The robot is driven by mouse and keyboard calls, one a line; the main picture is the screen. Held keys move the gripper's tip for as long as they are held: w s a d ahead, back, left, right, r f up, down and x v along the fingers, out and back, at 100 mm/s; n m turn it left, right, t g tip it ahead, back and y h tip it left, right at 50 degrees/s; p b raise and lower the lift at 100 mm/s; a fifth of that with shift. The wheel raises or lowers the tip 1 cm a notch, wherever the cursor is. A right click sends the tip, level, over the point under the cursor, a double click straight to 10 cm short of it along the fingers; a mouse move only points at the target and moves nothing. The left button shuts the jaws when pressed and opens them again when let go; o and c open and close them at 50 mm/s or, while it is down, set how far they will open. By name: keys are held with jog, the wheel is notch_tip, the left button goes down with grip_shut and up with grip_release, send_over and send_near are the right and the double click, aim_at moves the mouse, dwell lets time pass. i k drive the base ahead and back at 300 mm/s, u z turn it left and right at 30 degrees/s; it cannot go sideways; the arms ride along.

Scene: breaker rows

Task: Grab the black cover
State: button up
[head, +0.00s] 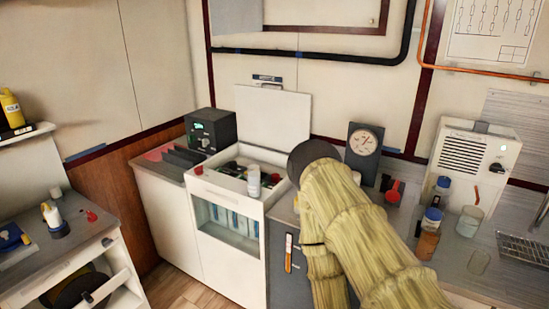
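I cannot tell for sure which thing is the black cover. Small dark parts (229,168) lie inside the open top of the white cabinet (232,262), whose white lid (272,118) stands raised. Flat dark pieces (181,157) lie on the counter to the left, in front of a black box with a green display (210,131). My arm, in a yellowish sleeve, reaches up from the lower right and ends in a dark round part right of the cabinet. My gripper's fingers do not show.
A white-capped bottle (253,181) stands at the cabinet's right front edge. A round gauge (363,146) stands behind my arm. The right counter holds bottles, a beaker (469,221) and a white vented unit (474,158). A lower workbench (75,245) is at left; floor shows between.

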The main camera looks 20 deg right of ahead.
aim_at(232, 164)
jog(key=z, duration=0.25)
jog(key=k, duration=0.5)
jog(key=z, duration=0.3)
jog(key=i, duration=1.4)
jog(key=u, duration=0.65)
jog(key=i, duration=0.6)
jog(key=u, duration=0.4)
